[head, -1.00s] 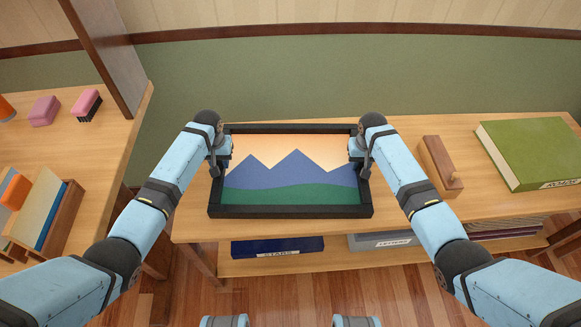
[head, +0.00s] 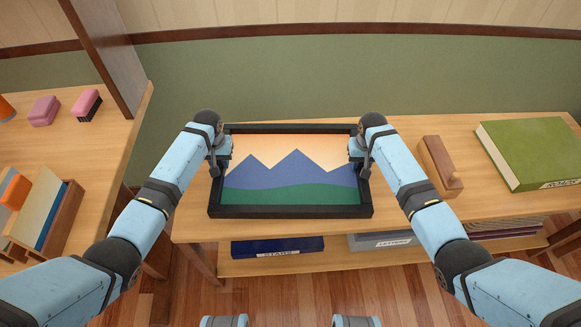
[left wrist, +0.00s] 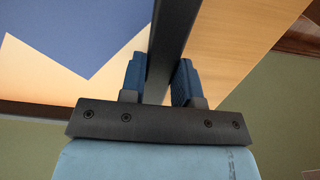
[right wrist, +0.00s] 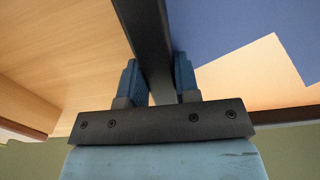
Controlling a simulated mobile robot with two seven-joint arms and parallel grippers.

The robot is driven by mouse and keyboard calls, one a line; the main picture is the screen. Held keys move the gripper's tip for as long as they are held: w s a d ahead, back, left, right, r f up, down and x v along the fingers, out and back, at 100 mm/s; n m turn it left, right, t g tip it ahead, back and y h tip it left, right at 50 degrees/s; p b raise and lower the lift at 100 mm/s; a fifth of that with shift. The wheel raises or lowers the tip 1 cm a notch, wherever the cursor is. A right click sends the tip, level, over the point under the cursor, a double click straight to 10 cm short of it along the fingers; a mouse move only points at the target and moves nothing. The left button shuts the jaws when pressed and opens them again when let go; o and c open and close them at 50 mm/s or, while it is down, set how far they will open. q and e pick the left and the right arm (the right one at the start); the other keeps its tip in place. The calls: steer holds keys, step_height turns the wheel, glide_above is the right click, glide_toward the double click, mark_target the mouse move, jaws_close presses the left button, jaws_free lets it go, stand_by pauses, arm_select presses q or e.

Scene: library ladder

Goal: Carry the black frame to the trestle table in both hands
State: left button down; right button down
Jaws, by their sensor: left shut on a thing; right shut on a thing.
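The black frame (head: 290,211) holds a picture of blue mountains, a green hill and an orange sky. In the head view it is over the wooden table (head: 195,228); I cannot tell whether it touches the top. My left gripper (head: 219,165) is shut on the frame's left side bar, which runs between its fingers in the left wrist view (left wrist: 162,75). My right gripper (head: 361,163) is shut on the right side bar, which also shows between the fingers in the right wrist view (right wrist: 158,75).
A wooden block with a knob (head: 440,165) and a green book (head: 530,152) lie on the table to the right. A dark blue box (head: 278,247) and a grey box (head: 385,241) are on the lower shelf. Another wooden surface (head: 105,150) with pink items stands left, beside a dark post (head: 108,55).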

arm_select(q)
steer(key=shift+w+r, duration=0.1)
steer(key=shift+r, duration=0.15)
arm_select(e)
steer(key=shift+w+r, duration=0.1)
steer(key=shift+r, duration=0.1)
